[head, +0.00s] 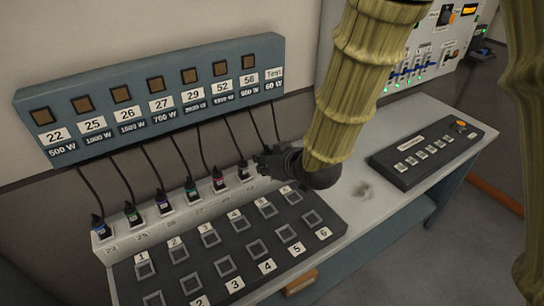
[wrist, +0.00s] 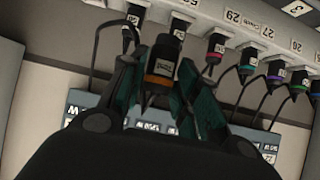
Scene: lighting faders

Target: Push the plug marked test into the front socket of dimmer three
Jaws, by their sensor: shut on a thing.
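My gripper (head: 277,163) is at the right end of the plug row, under the dark end of my arm. In the wrist view my gripper (wrist: 163,85) is shut on a dark plug (wrist: 163,60) with an orange band and a pale label too small to read. In the head view the cable under the Test mark (head: 275,73) runs down to my gripper, which hides this plug. The front socket of dimmer three (head: 225,265) is an empty square in the near row of the dark dimmer block (head: 330,211). I cannot tell whether the held plug touches the strip.
Several other cabled plugs (head: 131,213) stand in the pale strip (head: 150,229) behind the block. The cable panel (head: 60,104) is above them. A black controller (head: 425,154) lies to the right.

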